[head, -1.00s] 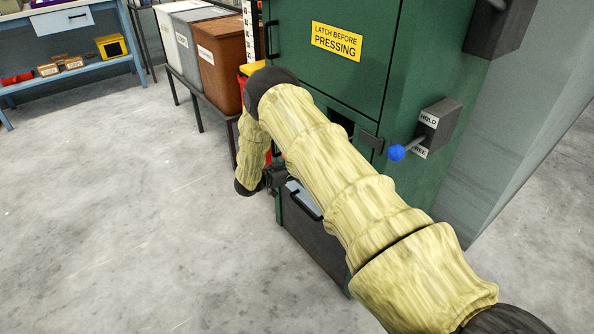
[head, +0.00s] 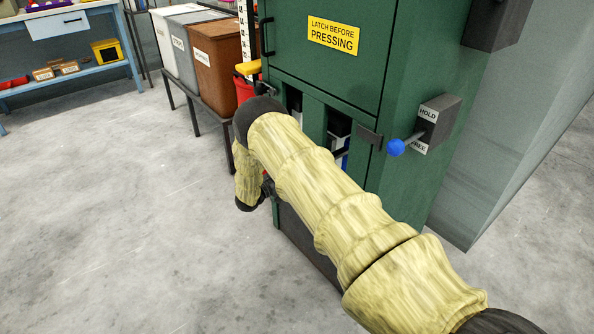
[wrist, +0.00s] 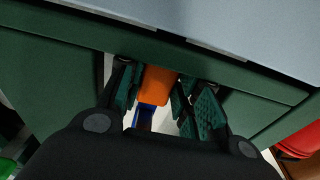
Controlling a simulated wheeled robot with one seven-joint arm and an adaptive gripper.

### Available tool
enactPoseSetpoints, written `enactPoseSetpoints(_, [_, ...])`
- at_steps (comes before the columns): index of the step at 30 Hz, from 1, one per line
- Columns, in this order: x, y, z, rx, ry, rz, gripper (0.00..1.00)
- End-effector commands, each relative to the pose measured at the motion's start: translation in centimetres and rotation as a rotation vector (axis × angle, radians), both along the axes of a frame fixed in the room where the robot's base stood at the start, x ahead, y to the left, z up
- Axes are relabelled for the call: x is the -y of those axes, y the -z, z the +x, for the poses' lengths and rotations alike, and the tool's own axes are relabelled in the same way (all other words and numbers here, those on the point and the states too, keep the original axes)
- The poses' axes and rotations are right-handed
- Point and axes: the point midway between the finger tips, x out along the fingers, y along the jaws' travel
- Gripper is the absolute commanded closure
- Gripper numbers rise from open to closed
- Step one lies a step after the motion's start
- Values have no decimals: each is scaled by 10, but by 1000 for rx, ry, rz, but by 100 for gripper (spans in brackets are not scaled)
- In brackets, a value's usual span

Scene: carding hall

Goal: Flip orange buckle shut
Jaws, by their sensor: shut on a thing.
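In the wrist view the orange buckle (wrist: 156,84) is between the two green-padded fingers of my gripper (wrist: 157,92), which is shut on it. A blue piece (wrist: 145,118) shows just below the buckle, partly hidden by my gripper's dark body. I cannot tell the angle of the buckle or whether it is latched. In the head view my gripper (head: 268,187) is mostly hidden behind my arm, low at the front of the green machine (head: 400,190). The buckle cannot be made out there.
A yellow sign (head: 333,35) reads LATCH BEFORE PRESSING. The floor at left is clear.

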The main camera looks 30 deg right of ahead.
Motion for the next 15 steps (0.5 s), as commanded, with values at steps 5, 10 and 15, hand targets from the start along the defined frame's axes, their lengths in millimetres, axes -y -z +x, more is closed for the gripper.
enactPoseSetpoints(5, [0, 1, 0, -1, -1, 1, 46])
enactPoseSetpoints(10, [0, 0, 0, 0, -1, 1, 45])
enactPoseSetpoints(15, [-1, 0, 0, 0, -1, 1, 45])
